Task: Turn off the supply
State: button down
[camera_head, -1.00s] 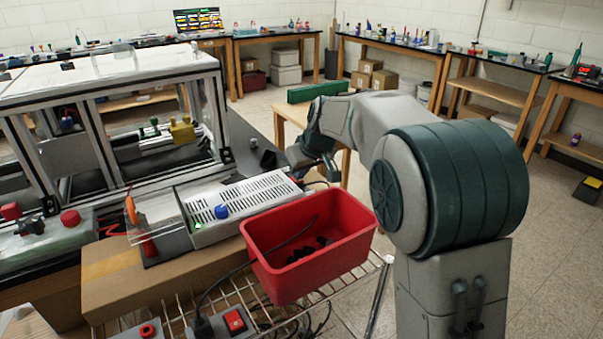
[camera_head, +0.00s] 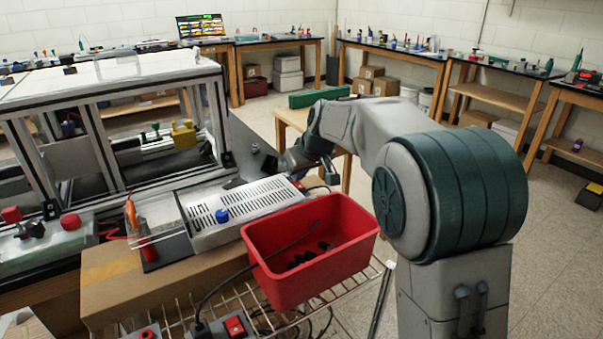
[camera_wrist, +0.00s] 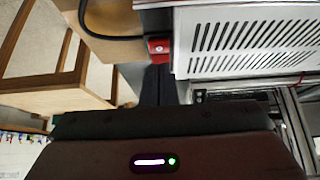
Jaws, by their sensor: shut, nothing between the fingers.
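The supply is a perforated metal box with a blue knob (camera_head: 240,208), on a cardboard box beside the red bin. In the wrist view its slotted cover (camera_wrist: 245,40) fills the upper right. A red switch (camera_wrist: 158,46) shows at the supply's end face; a bit of red also shows at its far end in the head view (camera_head: 299,185). My gripper (camera_wrist: 158,70) is shut and empty, its fingertips right by the red switch. I cannot tell whether they touch it. No green light shows on the supply's front now.
A red bin (camera_head: 258,236) with dark pieces and a cable stands close in front of the supply. A black cable (camera_wrist: 100,35) runs near the switch. The extrusion frame (camera_head: 222,125) stands behind. A red-switched power strip (camera_head: 235,326) lies on the wire shelf.

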aim_at(300, 185)
notch_tip(300, 185, up, 5)
jog(key=p, duration=0.3)
jog(key=shift+f, duration=0.2)
jog(key=s+d+r, duration=0.4)
jog(key=s+r, duration=0.2)
jog(key=shift+r+b, duration=0.2)
jog(key=shift+b, duration=0.25)
jog(key=s+d+f+m+g+h+p, duration=0.1)
jog(key=s+d+f, duration=0.3)
jog(key=s, duration=0.5)
jog(key=s+d+f+m+h+p, duration=0.1)
jog(key=s+d+f+m, duration=0.2)
jog(key=s, duration=0.6)
jog(key=s+d+f+m+g+h+p, duration=0.1)
jog(key=s+d+f+m, duration=0.2)
jog(key=s+d, duration=0.4)
jog(key=s+f, duration=0.1)
jog(key=s, duration=0.2)
jog(key=shift+d+f+g+h, duration=0.2)
jog(key=shift+f+g+h, duration=0.1)
